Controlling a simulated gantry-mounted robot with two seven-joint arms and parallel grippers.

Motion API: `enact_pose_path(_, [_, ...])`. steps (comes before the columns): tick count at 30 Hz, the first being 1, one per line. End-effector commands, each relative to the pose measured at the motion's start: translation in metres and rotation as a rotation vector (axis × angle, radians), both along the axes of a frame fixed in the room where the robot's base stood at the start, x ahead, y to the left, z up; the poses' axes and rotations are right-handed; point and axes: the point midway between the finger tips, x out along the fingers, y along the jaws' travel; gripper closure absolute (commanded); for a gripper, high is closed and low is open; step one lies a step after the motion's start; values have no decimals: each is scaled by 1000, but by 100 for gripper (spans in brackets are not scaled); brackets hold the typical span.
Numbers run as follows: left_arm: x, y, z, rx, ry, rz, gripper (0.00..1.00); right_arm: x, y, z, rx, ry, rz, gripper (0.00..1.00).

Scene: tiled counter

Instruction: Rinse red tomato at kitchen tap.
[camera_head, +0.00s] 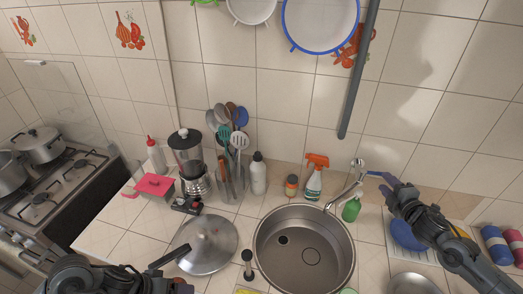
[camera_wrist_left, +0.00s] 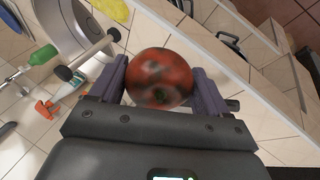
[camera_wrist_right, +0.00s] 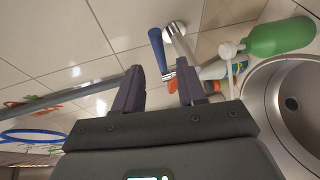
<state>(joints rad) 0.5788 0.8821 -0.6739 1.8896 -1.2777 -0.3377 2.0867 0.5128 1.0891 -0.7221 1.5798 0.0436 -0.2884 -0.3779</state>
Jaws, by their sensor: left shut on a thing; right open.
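The red tomato (camera_wrist_left: 160,78) has dark patches and sits between the fingers of my left gripper (camera_wrist_left: 160,90), which is shut on it. My left gripper is at the bottom left edge of the head view, and the tomato is not visible there. The metal tap (camera_head: 345,192) stands behind the right side of the round sink (camera_head: 262,262). Its blue lever (camera_wrist_right: 157,45) shows in the right wrist view. My right gripper (camera_wrist_right: 160,88) is open, with the lever just ahead of its fingertips; I cannot tell whether they touch. I cannot see water from the spout.
A green bottle (camera_head: 352,208) and an orange-topped spray bottle (camera_head: 314,182) stand near the tap. A metal lid or pan (camera_head: 208,243) lies left of the sink. A utensil holder (camera_head: 230,182) and blender (camera_head: 188,160) stand behind it. A blue bowl (camera_head: 405,236) sits at right.

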Motion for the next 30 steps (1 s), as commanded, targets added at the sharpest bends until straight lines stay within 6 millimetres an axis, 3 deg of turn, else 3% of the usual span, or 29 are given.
enact_pose_path(6, [0,0,8,0,-1,0,59,36,2,-5,3,-2,-1,60])
enact_pose_path(15, [0,0,11,0,-1,0,59,69,3,-15,1,0,0,60])
enact_pose_path(30, [0,0,12,0,-1,0,59,81,4,-18,-1,1,1,60])
